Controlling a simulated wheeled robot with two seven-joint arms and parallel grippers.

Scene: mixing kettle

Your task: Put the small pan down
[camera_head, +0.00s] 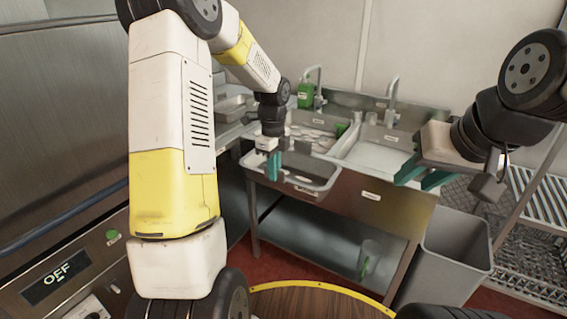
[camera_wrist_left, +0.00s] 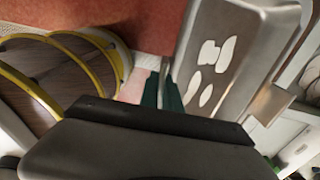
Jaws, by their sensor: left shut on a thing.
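The small pan (camera_head: 322,183) is a grey metal tray with a label on its front, in the head view at the front edge of the left sink basin. Several flat white pieces lie in it, clearer in the left wrist view (camera_wrist_left: 265,45). My left gripper (camera_head: 271,168) is shut on the pan's left rim; its teal fingers also show in the left wrist view (camera_wrist_left: 166,88). I cannot tell whether the pan touches the sink. My right gripper (camera_head: 421,174) is open and empty, right of the sink front.
A steel double sink (camera_head: 385,205) holds several white items in its left basin. A green bottle (camera_head: 305,95) stands behind it. A grey bin (camera_head: 452,258) and a wire rack (camera_head: 530,255) stand at right. A machine panel (camera_head: 65,275) reading OFF is at left.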

